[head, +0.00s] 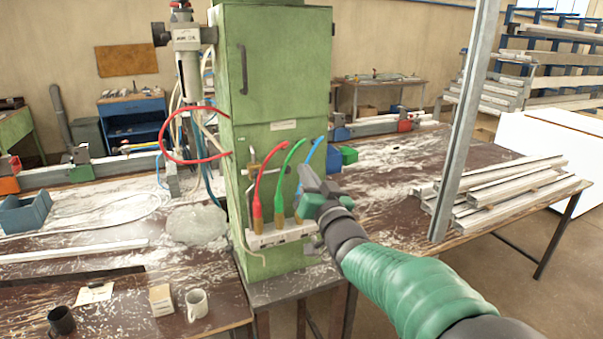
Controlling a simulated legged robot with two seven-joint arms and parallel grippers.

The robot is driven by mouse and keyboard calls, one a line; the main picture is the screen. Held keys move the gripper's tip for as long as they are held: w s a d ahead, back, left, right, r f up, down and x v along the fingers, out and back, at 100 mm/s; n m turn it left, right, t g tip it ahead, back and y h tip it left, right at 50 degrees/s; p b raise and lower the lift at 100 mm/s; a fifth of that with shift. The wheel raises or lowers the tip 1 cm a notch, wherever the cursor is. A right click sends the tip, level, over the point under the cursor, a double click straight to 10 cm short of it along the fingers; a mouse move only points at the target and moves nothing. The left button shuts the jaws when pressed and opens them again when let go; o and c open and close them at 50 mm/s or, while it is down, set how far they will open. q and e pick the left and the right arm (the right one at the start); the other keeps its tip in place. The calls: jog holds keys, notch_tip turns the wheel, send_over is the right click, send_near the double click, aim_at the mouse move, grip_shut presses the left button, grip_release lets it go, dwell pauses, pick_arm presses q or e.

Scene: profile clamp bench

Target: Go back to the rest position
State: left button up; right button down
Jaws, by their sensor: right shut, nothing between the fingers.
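My right arm comes in from the lower right. My right gripper (309,180) is shut and empty. It is in front of the lower part of the green cabinet (275,60), at the right of the red hose (260,185) and the green hose (286,175). It overlaps the lower part of the blue hose (312,155) in the picture; I cannot tell whether it touches it. The hoses rise from a pale manifold block (270,236) on the cabinet's front. My left gripper is not in view.
A metal post (465,120) stands right of my arm. Stacked aluminium profiles (510,190) lie on the right bench. A white mug (196,304), a black mug (61,320) and a small box (161,299) stand on the left bench. A red hose loop hangs left of the cabinet.

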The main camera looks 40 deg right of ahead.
jog(key=s+a+f+n+g+y, duration=0.15)
jog(key=a+f+g, duration=0.3)
jog(key=f, duration=0.65)
jog(key=s+a+f+n+g+y, duration=0.1)
jog(key=a+f+g+y, duration=0.15)
jog(key=a+f, duration=0.6)
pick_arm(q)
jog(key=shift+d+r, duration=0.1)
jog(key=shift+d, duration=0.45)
pick_arm(e)
jog(key=s+a+f+n+g+y, duration=0.1)
jog(key=s+a+f+g, duration=0.3)
jog(key=s+f, duration=0.5)
jog(key=s+a+f+n+g+y, duration=0.1)
jog(key=s+a+f+n+g, duration=0.2)
jog(key=s+f, duration=0.7)
jog(key=a+g, duration=0.1)
jog(key=g, duration=0.1)
jog(key=shift+s+g, duration=0.35)
jog(key=shift+g, duration=0.05)
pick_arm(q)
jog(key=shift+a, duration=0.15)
pick_arm(e)
jog(key=shift+a, duration=0.15)
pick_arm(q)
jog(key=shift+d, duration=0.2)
pick_arm(e)
jog(key=shift+d, duration=0.2)
